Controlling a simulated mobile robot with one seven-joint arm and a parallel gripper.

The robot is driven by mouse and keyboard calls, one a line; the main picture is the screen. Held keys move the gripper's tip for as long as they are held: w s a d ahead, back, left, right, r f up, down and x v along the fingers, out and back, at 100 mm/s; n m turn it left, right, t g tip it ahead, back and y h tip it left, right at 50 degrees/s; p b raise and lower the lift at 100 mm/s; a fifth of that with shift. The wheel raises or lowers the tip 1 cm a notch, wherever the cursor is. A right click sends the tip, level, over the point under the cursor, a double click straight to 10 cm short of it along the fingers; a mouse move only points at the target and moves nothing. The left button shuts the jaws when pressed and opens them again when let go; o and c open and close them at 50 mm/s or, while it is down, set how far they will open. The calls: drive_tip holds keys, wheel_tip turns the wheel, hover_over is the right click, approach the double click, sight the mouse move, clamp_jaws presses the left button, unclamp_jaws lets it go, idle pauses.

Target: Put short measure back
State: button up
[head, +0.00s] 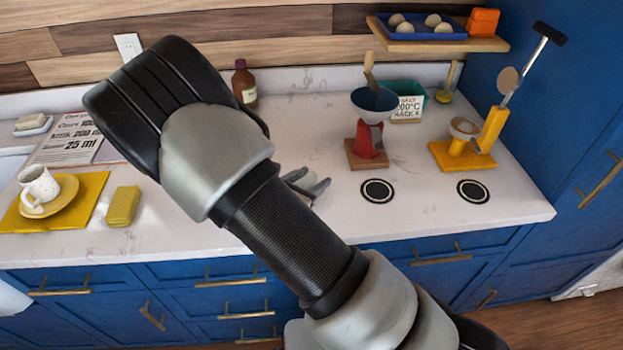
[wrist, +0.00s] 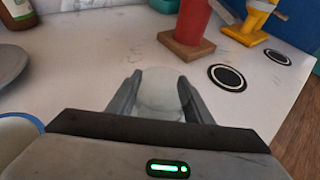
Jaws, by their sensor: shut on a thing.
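My gripper (wrist: 160,82) is shut on a pale, see-through, rounded thing (wrist: 160,98), which looks like the short measure; its full shape is hard to make out. It is held low over the white counter, and I cannot tell whether it touches. In the head view my gripper (head: 308,186) shows only its fingertips past my arm, and the held thing is not clear there. Two black-and-white ring marks lie to the right of the gripper: the nearer one (head: 377,191), also in the wrist view (wrist: 228,77), and a farther one (head: 473,191). Both rings are bare.
A red stand with a blue bowl (head: 374,99) and a yellow stand (head: 463,154) stand behind the rings. A brown bottle (head: 244,83) is at the back. In the wrist view a grey dish (wrist: 12,62) and a blue-rimmed thing (wrist: 14,122) are at left.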

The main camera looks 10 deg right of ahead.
drive_tip(key=o, duration=1.1)
drive_tip(key=shift+f, duration=0.1)
drive_tip(key=shift+o, duration=0.2)
